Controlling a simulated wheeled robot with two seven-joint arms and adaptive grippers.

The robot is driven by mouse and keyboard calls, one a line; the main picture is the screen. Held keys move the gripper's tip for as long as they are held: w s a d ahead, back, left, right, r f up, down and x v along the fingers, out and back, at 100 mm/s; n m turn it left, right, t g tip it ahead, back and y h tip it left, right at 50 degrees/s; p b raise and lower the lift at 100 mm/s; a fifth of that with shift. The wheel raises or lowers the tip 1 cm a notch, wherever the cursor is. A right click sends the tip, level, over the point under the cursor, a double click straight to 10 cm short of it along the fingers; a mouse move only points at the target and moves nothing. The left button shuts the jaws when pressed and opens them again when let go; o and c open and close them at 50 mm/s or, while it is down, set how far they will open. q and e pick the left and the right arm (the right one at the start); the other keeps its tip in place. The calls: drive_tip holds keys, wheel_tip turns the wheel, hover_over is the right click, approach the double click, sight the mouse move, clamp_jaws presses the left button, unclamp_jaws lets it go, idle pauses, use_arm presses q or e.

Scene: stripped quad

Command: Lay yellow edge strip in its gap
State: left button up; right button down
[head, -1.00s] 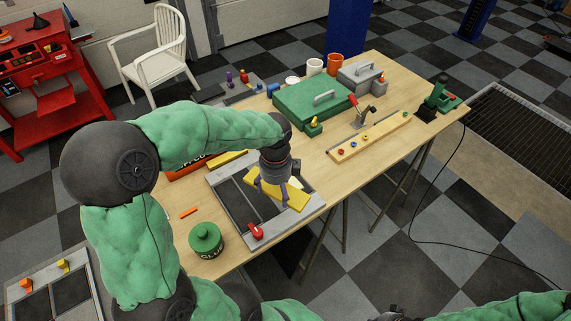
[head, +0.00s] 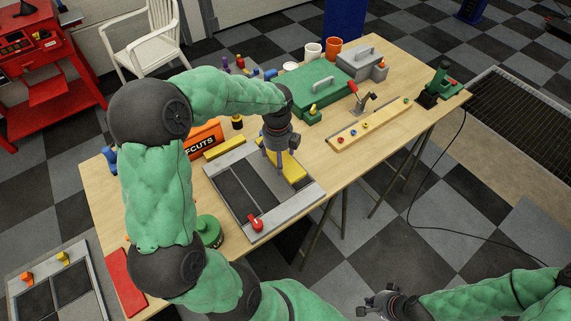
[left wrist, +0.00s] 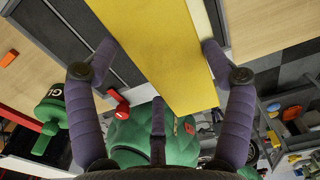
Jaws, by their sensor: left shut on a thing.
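The yellow edge strip (head: 294,168) is in my left gripper (head: 279,163), over the right part of a grey frame (head: 262,232) with dark panels. The gripper and strip hide the gap, and I cannot tell whether the strip touches the frame. My right gripper (head: 377,303) is low at the picture's bottom, off the table; its finger opening is unclear.
A red clamp handle (head: 255,222) is on the frame's near edge. A green jar (head: 209,231) stands at its left. Another yellow piece (head: 224,147) and an orange box (head: 200,141) lie behind. A wooden strip with knobs (head: 368,126) and a green case (head: 311,88) are further right.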

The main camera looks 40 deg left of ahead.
sight(285, 158)
use_arm(q)
drive_tip(key=w+f, duration=0.2)
drive_tip(key=f, duration=0.1)
drive_tip(key=w+f+b, duration=0.1)
drive_tip(key=f, duration=0.1)
drive_tip(key=shift+w+a, duration=0.2)
drive_tip(key=shift+w, duration=0.2)
wheel_tip(285, 158, down, 3)
drive_tip(key=shift+w+f+b, duration=0.15)
drive_tip(key=shift+b, duration=0.3)
drive_tip(key=o, duration=1.6)
drive_tip(key=shift+f, duration=0.1)
drive_tip(key=shift+c, duration=0.2)
drive_tip(key=shift+r+p, duration=3.4)
drive_tip(key=shift+r, duration=0.65)
